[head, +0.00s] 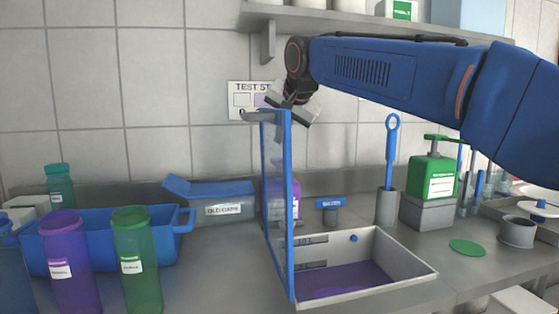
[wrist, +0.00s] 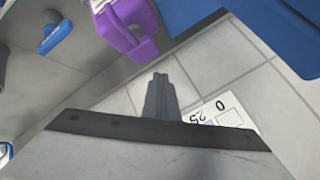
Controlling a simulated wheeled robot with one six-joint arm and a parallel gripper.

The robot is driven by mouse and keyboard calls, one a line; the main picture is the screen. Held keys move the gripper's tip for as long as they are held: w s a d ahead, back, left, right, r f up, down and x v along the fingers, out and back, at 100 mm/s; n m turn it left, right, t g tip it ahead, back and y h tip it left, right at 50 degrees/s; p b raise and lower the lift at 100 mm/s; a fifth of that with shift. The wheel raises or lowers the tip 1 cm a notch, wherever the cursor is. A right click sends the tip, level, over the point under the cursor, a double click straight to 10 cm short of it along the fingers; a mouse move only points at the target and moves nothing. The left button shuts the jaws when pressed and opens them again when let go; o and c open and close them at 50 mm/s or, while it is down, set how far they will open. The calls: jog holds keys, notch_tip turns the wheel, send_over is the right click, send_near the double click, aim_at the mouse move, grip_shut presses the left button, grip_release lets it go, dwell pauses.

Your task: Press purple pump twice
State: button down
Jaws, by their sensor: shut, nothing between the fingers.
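The purple pump (head: 270,200) is a purple bottle with a pale label, standing against the back wall in the head view. It is mostly hidden behind a blue-framed clear panel (head: 278,200). In the wrist view the purple pump (wrist: 125,25) shows at the top, left of the fingers, with its head toward the picture's middle. My gripper (head: 290,104) is above the panel's top edge, higher than the pump and apart from it. Its fingers (wrist: 160,95) are together and empty in the wrist view.
The panel stands upright at the left side of a grey tray with a purple floor (head: 415,264). A green pump bottle (head: 433,175) stands on a grey block at right. A blue bin (head: 95,240), purple bottle (head: 71,265) and green bottle (head: 137,260) are at left. A shelf (head: 370,22) runs above.

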jog(key=shift+r, duration=1.25)
